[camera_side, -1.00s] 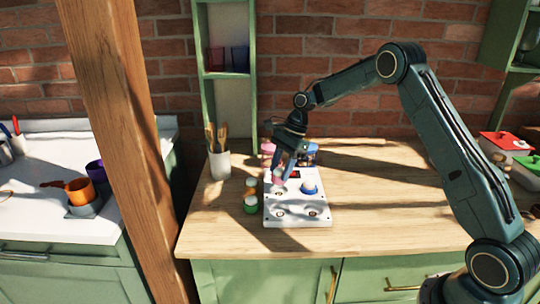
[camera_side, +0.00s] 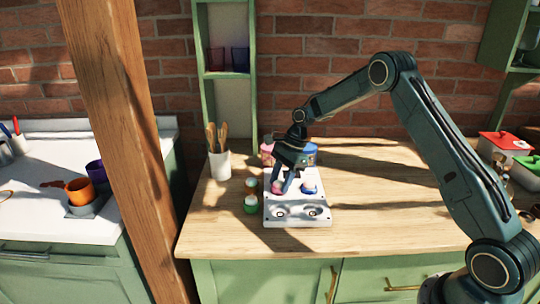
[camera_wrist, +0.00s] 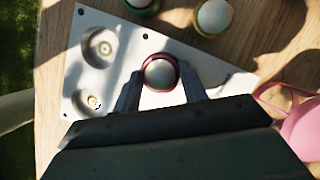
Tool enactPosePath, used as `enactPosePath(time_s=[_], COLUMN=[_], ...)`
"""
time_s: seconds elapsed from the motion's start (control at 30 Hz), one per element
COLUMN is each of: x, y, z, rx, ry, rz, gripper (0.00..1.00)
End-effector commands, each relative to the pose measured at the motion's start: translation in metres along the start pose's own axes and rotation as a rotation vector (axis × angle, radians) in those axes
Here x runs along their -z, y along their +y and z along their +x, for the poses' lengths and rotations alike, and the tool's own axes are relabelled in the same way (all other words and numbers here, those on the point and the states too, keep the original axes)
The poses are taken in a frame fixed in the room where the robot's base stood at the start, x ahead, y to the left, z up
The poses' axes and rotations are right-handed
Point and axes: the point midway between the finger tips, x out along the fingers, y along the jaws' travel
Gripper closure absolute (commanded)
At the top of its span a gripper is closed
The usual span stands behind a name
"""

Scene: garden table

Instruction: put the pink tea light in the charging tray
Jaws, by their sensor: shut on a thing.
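The pink tea light (camera_side: 277,187) is between the fingers of my gripper (camera_side: 282,186), at the back left of the white charging tray (camera_side: 297,222). In the wrist view the tea light (camera_wrist: 160,73) shows a pale round top and a pink rim, with a finger of my gripper (camera_wrist: 161,88) on each side. It is low at the tray; I cannot tell whether it rests in a well. Two front wells of the tray (camera_wrist: 125,60) are empty. A blue tea light (camera_side: 309,189) sits at the tray's back right; it is hidden in the wrist view.
A green tea light (camera_side: 250,205) and another tea light (camera_side: 251,184) stand on the table left of the tray. A utensil pot (camera_side: 220,164) is behind them. A pink mug (camera_wrist: 303,130) is behind the tray.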

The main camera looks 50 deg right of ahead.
Motion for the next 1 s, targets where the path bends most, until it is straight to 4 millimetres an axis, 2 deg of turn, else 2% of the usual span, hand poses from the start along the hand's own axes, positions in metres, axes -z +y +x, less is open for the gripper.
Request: enactPosePath(time_s=[0.13,0.17,0.27,0.67,0.87,1.0], x=[0.001,0.001,0.001,0.0,0.0,0.0], y=[0.0,0.0,0.0,0.0,-0.001,-0.001], z=[0.003,0.003,0.003,0.0,-0.014,-0.032], rx=[0.0,0.0,0.0,0.001,0.002,0.004], ry=[0.0,0.0,0.0,0.0,-0.001,0.0], rz=[0.0,0.0,0.0,0.0,-0.001,-0.001], gripper=[0.8,0.54,0.36,0.36,0.36,0.36])
